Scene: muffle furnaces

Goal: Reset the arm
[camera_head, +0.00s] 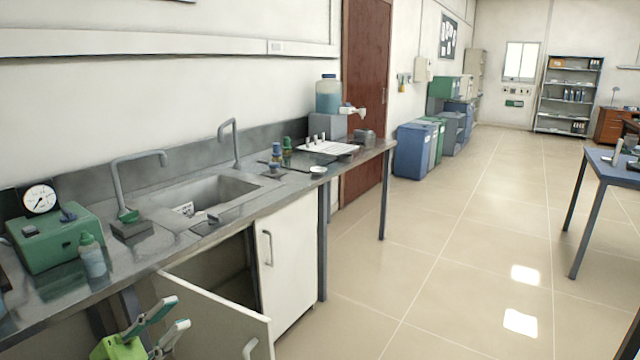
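My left gripper (179,313) shows at the bottom left of the head view, with a green body and two grey and teal fingers. The fingers are spread apart with nothing between them, so it is open and empty. It is in front of the counter, beside the open white cabinet door (215,316). I cannot tell whether it touches the door. Most of my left arm is outside the picture. My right gripper is not in view.
The steel counter (345,160) holds a sink (205,195), a green device with a dial (62,238) and a bottle (92,256). The open cabinet door juts into the room. A blue table (612,168) stands at the right. The tiled floor between is clear.

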